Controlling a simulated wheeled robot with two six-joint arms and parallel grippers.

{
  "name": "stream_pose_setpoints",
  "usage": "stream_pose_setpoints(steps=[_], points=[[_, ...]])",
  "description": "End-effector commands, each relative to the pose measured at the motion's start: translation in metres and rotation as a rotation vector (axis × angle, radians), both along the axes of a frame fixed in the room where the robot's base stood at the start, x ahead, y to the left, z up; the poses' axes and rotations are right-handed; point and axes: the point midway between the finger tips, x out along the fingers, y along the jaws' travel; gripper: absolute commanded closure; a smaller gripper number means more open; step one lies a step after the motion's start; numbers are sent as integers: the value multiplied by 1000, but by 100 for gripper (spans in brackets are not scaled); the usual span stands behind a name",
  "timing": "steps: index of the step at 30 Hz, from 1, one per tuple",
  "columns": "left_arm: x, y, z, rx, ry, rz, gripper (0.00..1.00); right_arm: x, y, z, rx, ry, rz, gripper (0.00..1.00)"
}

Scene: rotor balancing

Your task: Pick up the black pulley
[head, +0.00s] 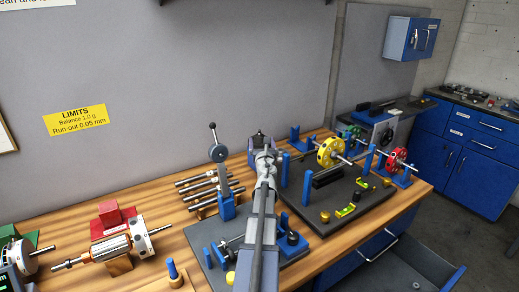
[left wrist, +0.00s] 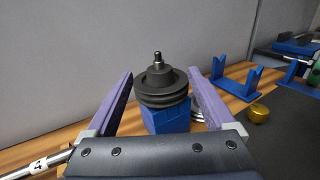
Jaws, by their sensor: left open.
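The black pulley (left wrist: 162,98) shows in the left wrist view as a dark grooved disc with a hub and a metal shaft end standing up. It sits upright on a blue block (left wrist: 168,121). My left gripper (left wrist: 160,76) is open, with its purple fingers on either side of the pulley in the picture. I cannot tell how far the fingertips reach along it, and I see no contact. In the head view my left gripper (head: 265,150) is near the back of the bench and mostly hides the pulley. My right gripper is not in view.
A dark plate (head: 338,212) on the right holds a yellow wheel (head: 329,152) on a shaft. The grey wall (head: 150,100) rises close behind. An open drawer (head: 405,265) juts out at front right.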

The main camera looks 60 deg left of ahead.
Motion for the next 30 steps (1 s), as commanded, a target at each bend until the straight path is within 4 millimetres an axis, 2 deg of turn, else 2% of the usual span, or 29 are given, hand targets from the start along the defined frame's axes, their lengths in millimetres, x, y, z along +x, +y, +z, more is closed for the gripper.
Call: stream_pose_setpoints(steps=[3,6,13,19,26,30], points=[[0,0,-16,0,0,0,12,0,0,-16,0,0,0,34],[0,0,-19,0,0,0,12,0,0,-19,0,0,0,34],[2,4,-18,0,0,0,12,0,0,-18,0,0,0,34],[13,22,-17,0,0,0,12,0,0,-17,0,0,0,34],[15,27,-17,0,0,0,12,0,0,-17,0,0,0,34],[22,42,-17,0,0,1,12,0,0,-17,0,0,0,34]])
